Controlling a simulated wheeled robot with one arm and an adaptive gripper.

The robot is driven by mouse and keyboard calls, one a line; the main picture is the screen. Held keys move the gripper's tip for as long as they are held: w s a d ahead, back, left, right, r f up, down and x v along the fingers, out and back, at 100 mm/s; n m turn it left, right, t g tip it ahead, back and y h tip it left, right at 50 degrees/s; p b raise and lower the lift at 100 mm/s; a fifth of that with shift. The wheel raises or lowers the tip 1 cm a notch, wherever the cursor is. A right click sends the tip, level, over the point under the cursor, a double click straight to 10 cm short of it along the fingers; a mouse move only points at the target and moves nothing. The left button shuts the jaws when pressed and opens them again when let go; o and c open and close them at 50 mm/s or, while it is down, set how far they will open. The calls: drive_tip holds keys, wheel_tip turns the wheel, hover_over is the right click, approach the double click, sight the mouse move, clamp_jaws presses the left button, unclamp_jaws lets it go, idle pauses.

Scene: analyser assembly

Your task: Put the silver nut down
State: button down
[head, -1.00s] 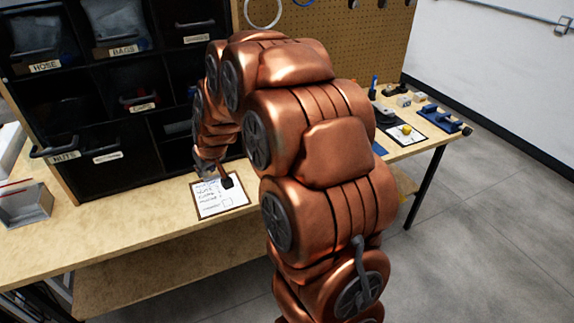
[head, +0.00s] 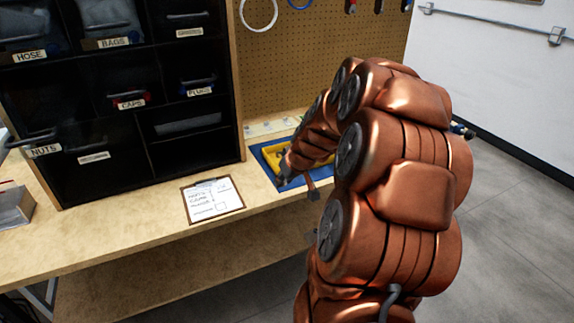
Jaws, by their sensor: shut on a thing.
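My gripper (head: 297,186) is at the end of my copper arm, over the front edge of a blue mat (head: 262,152) on the bench. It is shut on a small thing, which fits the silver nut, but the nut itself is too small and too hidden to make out. A yellow tray (head: 272,155) lies on the mat just behind the gripper, and my arm covers its right part. I cannot tell how high the gripper is above the bench.
A clipboard with a written sheet (head: 212,200) lies left of the gripper. A black rack of labelled bins (head: 120,100) stands behind it, including a NUTS bin (head: 45,150). A grey metal box (head: 14,206) is at far left. The bench front (head: 120,235) is clear.

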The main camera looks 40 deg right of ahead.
drive_tip(key=w+d, duration=0.3)
drive_tip(key=w+d+f+p, duration=0.1)
drive_tip(key=w+d, duration=0.2)
drive_tip(key=d, duration=0.1)
drive_tip(key=w+d, duration=0.3)
drive_tip(key=d, duration=0.1)
drive_tip(key=shift+d+f+p, duration=0.15)
drive_tip(key=shift+d+p, duration=0.1)
drive_tip(key=shift+p, duration=0.15)
drive_tip(key=shift+w+d+f, duration=0.1)
drive_tip(key=shift+f+p, duration=0.3)
drive_tip(key=shift+f, duration=1.4)
drive_tip(key=shift+f, duration=0.1)
drive_tip(key=c, duration=1)
unclamp_jaws()
drive_tip(key=shift+o, duration=0.2)
drive_tip(key=shift+r, duration=0.25)
drive_tip(key=b+v, duration=0.1)
drive_tip(key=v, duration=1)
drive_tip(key=shift+s+r, duration=0.25)
drive_tip(key=shift+r, duration=0.05)
